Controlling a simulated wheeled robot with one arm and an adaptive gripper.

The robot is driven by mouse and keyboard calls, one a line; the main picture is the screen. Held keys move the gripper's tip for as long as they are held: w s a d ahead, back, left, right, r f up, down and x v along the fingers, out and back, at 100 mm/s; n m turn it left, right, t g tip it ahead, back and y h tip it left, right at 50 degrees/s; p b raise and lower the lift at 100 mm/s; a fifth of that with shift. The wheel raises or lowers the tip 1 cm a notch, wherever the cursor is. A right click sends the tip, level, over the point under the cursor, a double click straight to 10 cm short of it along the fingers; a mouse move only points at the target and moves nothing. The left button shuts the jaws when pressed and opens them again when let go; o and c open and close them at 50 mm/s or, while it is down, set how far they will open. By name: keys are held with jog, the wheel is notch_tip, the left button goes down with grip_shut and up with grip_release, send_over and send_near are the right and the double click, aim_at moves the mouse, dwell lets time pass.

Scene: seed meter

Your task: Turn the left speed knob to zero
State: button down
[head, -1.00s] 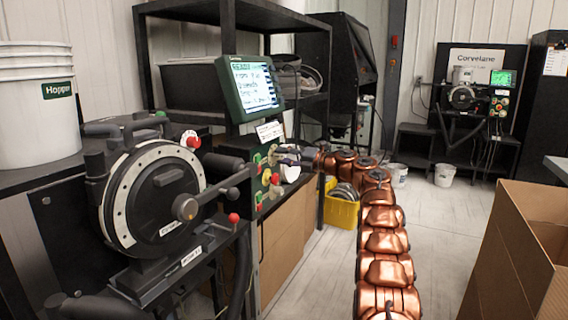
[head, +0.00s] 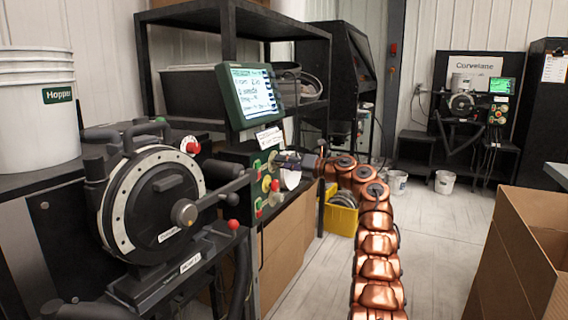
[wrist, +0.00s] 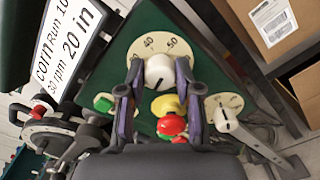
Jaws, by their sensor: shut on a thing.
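A green control panel (wrist: 110,80) fills the middle of the wrist view. My gripper (wrist: 158,75) has its two fingers on either side of a white knob (wrist: 158,70), shut on it. This knob sits on a pale dial marked 40 and 50, and its dark pointer line shows on its face. A second white knob (wrist: 225,119) on another pale dial is to its right and lower, free of the gripper. In the head view my gripper (head: 292,160) is at the panel's right side, and a white dial (head: 290,179) is partly hidden there.
A lit screen (head: 250,92) stands above the panel. The black seed meter (head: 155,200) with its crank is at the left. An open cardboard box (head: 520,250) is at the right.

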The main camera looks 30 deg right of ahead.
jog(key=shift+n+p, duration=0.5)
jog(key=shift+n, duration=0.3)
jog(key=shift+a+r+n+p, duration=0.1)
jog(key=shift+n+p, duration=0.4)
jog(key=shift+n, duration=0.4)
jog(key=c, duration=0.8)
grip_release()
jog(key=v, duration=1.2)
